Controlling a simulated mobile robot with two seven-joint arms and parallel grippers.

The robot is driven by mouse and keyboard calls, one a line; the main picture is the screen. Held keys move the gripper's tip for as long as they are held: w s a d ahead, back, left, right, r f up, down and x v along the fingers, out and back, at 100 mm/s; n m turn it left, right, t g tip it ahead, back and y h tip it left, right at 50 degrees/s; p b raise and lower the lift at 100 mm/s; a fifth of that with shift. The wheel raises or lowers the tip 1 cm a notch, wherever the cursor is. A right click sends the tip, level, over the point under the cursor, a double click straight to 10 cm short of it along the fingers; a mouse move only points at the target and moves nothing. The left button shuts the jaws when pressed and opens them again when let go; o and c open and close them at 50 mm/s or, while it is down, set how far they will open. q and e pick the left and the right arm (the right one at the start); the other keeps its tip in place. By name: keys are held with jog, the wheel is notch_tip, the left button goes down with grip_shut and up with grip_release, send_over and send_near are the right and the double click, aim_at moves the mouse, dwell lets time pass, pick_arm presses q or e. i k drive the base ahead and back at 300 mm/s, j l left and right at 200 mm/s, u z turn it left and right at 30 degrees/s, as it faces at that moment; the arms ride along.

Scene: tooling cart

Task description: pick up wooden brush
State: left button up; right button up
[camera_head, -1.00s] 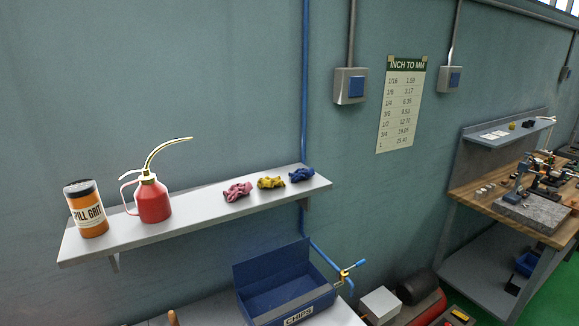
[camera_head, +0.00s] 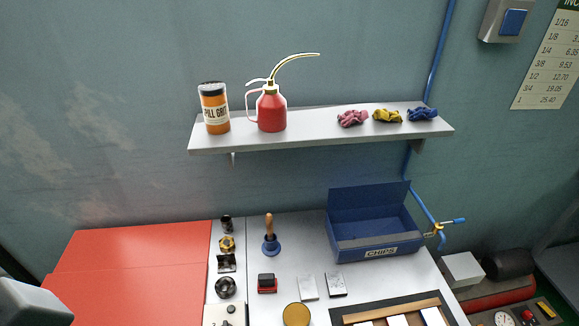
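No object that I can clearly tell is a wooden brush shows in the head view. An upright tool (camera_head: 269,226) with a wooden handle and a blue flared base stands on the grey cart top, left of the blue chips box. I cannot tell whether it is the brush. A long light-wood strip (camera_head: 392,311) lies in a dark-lined tray at the bottom edge, and its full shape is cut off. Neither of my grippers is in view. A pale rounded part at the lower left corner may be mine.
The blue CHIPS box (camera_head: 376,240) stands at the back right of the cart top. A wall shelf (camera_head: 310,130) above holds a red oil can (camera_head: 271,110), an orange canister (camera_head: 214,112) and rags. Several small metal parts line the left. A red surface (camera_head: 135,265) is bare.

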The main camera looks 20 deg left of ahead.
aim_at(269, 216)
jog(key=u, duration=0.7)
